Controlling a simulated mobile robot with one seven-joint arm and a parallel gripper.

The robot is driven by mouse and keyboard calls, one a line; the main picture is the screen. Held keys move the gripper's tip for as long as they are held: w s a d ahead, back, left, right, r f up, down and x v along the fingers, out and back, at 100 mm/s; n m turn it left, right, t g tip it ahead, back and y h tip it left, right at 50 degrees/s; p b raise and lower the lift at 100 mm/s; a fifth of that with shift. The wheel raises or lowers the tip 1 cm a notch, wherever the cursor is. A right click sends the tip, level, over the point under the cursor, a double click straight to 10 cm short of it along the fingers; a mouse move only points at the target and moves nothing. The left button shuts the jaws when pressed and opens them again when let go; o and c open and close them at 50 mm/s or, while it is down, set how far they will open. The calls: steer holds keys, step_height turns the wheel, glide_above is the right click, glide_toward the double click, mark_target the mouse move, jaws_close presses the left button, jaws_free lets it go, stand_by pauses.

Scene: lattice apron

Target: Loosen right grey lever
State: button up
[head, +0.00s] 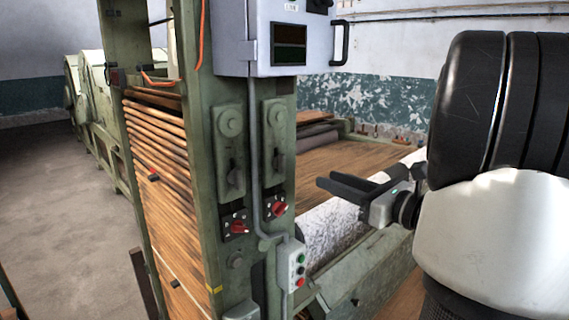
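Two lever plates are mounted side by side on the green machine post. The right grey lever (277,160) is on the right plate, below a round boss; its exact position in the slot is hard to make out. The left lever (232,178) is on the left plate, slightly lower in the picture. My gripper (328,181) is to the right of the right lever, its two dark fingers pointing left toward the post. The fingers are apart with nothing between them, and the gripper touches neither lever.
Red rotary knobs sit below the levers, one left (237,226) and one right (278,209). A push-button box (291,266) and a conduit run along the post. A grey control cabinet (285,40) overhangs above. A mottled white roller (335,231) lies below my gripper.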

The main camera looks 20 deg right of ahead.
mark_target(285, 163)
steer(key=p+x, duration=0.1)
steer(key=x, duration=1.3)
steer(key=shift+f, duration=0.1)
jaws_close()
